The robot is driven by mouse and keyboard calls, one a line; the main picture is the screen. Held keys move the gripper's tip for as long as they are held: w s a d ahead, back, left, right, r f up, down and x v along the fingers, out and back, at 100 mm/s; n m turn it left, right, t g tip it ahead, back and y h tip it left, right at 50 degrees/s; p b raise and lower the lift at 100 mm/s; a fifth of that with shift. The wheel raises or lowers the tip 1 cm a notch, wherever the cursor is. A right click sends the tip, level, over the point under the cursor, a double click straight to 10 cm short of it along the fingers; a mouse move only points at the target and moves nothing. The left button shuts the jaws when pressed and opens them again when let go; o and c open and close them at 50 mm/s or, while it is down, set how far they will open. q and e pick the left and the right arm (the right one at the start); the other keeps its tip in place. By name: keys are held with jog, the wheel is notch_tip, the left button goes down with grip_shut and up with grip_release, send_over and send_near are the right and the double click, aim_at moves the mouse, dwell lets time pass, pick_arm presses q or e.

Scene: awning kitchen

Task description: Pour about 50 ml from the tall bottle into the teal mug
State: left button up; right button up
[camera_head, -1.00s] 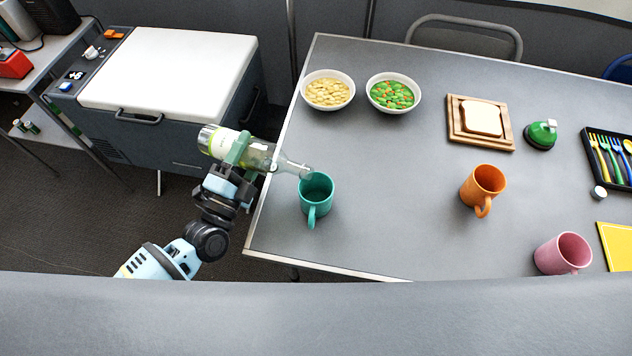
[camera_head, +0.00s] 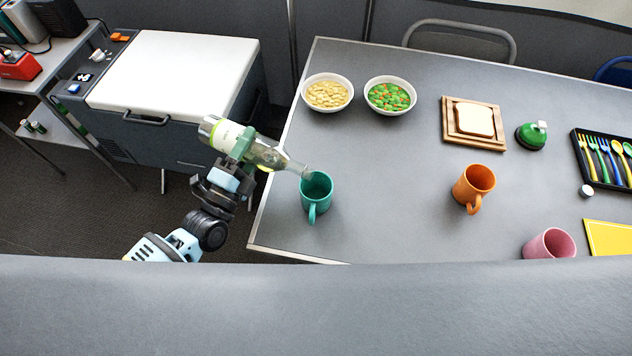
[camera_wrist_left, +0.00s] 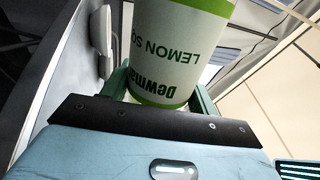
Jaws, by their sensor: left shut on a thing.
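The tall bottle (camera_head: 273,157) is clear with a pale green-and-white label. It is tilted, its neck pointing right and down, its mouth at the rim of the teal mug (camera_head: 318,197). The mug stands upright at the table's left edge, handle toward me. My left gripper (camera_head: 242,146) is shut on the bottle around its labelled part. In the left wrist view the bottle's label (camera_wrist_left: 180,45) fills the space between the fingers. I cannot make out a stream or the level in the mug. My right gripper is not in view.
Two bowls, one of yellowish pieces (camera_head: 327,94) and one of green and orange pieces (camera_head: 390,96), stand behind the mug. An orange mug (camera_head: 473,188) and a pink mug (camera_head: 549,244) are to the right. The table between the teal and orange mugs is clear.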

pick_arm(q)
jog(key=shift+r+m+p, duration=0.3)
jog(key=shift+r+m, duration=0.1)
jog(key=shift+r, duration=0.05)
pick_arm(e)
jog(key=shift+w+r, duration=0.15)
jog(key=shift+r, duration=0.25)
pick_arm(q)
jog(key=shift+w+a, duration=0.1)
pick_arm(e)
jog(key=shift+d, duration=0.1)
pick_arm(q)
jog(key=shift+w+a, duration=0.15)
jog(key=shift+a, duration=0.1)
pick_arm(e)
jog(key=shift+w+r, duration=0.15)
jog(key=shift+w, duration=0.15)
pick_arm(q)
jog(key=shift+r, duration=0.1)
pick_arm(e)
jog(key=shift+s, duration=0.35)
pick_arm(q)
jog(key=shift+r+m+h, duration=0.1)
jog(key=shift+m+h, duration=0.2)
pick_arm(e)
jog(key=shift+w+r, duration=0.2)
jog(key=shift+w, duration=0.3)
